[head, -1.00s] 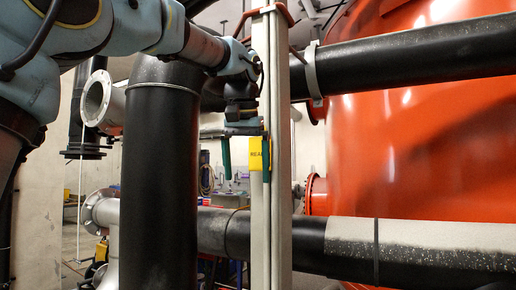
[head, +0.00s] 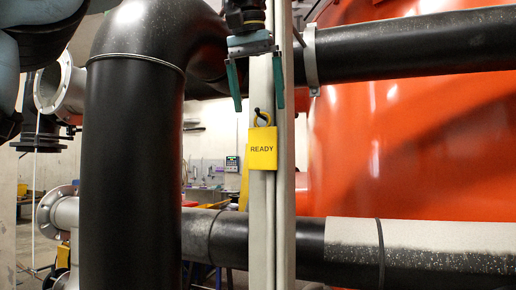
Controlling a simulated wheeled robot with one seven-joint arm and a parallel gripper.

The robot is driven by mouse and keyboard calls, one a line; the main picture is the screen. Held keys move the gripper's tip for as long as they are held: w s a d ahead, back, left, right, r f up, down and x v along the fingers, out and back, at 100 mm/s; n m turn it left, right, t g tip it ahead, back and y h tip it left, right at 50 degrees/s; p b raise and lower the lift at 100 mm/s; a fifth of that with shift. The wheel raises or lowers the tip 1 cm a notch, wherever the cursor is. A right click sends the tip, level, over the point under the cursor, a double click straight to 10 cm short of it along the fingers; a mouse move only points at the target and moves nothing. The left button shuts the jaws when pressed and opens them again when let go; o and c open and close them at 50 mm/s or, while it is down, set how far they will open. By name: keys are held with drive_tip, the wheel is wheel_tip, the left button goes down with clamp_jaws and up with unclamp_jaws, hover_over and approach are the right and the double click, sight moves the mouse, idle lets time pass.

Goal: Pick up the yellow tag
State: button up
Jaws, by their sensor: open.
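The yellow tag (head: 263,150) reads "READY" and hangs by its yellow loop from a dark hook on the pale upright post (head: 262,230). It is in full view in the head view. My gripper (head: 257,105) points down in front of the post, with two green fingers spread apart. The fingertips are at about the height of the tag's loop or just above it, one to each side in the picture. The fingers are empty and do not touch the tag. How far they are in front of the tag is hard to tell.
A thick black pipe (head: 133,190) stands left of the post. Black pipes run to the right, an upper one (head: 410,55) and a lower one (head: 340,245). A large orange tank (head: 420,150) stands behind. The space just below the gripper, before the tag, looks clear.

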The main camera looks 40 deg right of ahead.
sight(262, 130)
drive_tip(key=x, duration=0.2)
drive_tip(key=shift+w+d+f, duration=0.1)
drive_tip(key=shift+f, duration=0.3)
drive_tip(key=shift+x, duration=2.5)
drive_tip(key=shift+f, duration=0.1)
drive_tip(key=shift+c, duration=0.4)
drive_tip(key=c, duration=1.1)
drive_tip(key=shift+s+r, duration=0.2)
drive_tip(key=shift+r, duration=0.6)
drive_tip(key=s+a+b, duration=0.3)
drive_tip(key=s+a, duration=0.2)
drive_tip(key=a, duration=0.2)
drive_tip(key=s+a+b, duration=0.4)
drive_tip(key=a, duration=0.4)
drive_tip(key=shift+s+a, duration=0.25)
drive_tip(key=shift+s, duration=0.1)
